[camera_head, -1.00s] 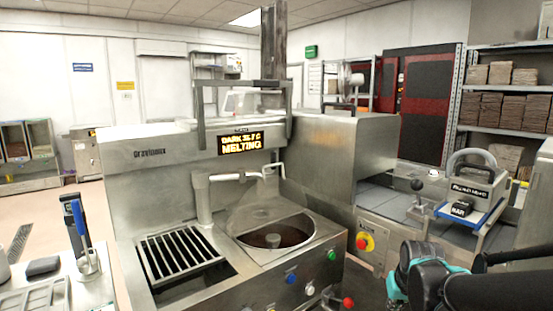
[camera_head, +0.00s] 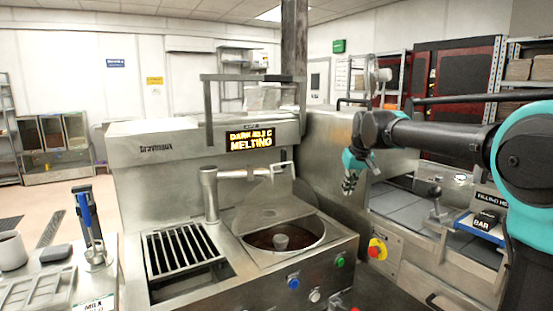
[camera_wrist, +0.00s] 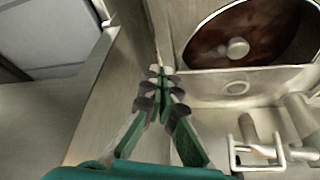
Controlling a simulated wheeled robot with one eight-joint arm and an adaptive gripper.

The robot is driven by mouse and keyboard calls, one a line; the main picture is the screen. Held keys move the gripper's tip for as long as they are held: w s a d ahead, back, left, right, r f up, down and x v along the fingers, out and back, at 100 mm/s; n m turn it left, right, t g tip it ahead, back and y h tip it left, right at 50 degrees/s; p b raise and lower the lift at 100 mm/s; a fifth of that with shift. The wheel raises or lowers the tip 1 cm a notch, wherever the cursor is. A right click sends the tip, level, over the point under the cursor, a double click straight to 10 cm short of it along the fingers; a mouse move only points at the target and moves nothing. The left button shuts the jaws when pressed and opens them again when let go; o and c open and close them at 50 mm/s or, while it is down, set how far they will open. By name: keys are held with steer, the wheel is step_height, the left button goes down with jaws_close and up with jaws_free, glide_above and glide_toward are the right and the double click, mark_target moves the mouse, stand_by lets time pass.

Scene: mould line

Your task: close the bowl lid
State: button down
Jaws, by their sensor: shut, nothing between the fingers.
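The round bowl (camera_head: 312,248) is set in the steel machine top, with dark melted chocolate and a central hub showing through its open front part. A grey lid panel (camera_head: 272,213) is at the back of the bowl; its exact tilt is hard to tell. In the wrist view the bowl's chocolate (camera_wrist: 213,38) shows at the top right, with a flat pale panel (camera_wrist: 235,88) along its edge. My gripper (camera_head: 349,186) is shut and empty, hanging to the right of the bowl and above it. Its closed fingertips show in the wrist view (camera_wrist: 160,76), apart from the panel.
A spout pipe (camera_head: 211,192) stands left behind the bowl, and a metal frame (camera_head: 208,112) rises above the machine. A slotted grate (camera_head: 182,250) lies left of the bowl. A red emergency button (camera_head: 377,249) and a conveyor (camera_head: 400,205) are at right.

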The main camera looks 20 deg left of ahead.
steer(key=a+r+n+y, duration=0.1)
steer(key=a+r+n, duration=0.1)
steer(key=a+r, duration=0.9)
steer(key=a+r+n+y, duration=0.1)
steer(key=a+r+n, duration=0.35)
steer(key=a, duration=1.05)
steer(key=shift+m+g, duration=0.4)
steer(key=shift+m, duration=0.55)
steer(key=x, duration=0.6)
steer(key=shift+a+f, duration=0.3)
steer(key=shift+a, duration=0.05)
steer(key=shift+s+d+f, duration=0.3)
steer(key=shift+s+d, duration=0.3)
steer(key=shift+d, duration=0.15)
steer(key=shift+s+d+f, duration=0.3)
steer(key=shift+s+d, duration=0.3)
steer(key=shift+d, duration=0.1)
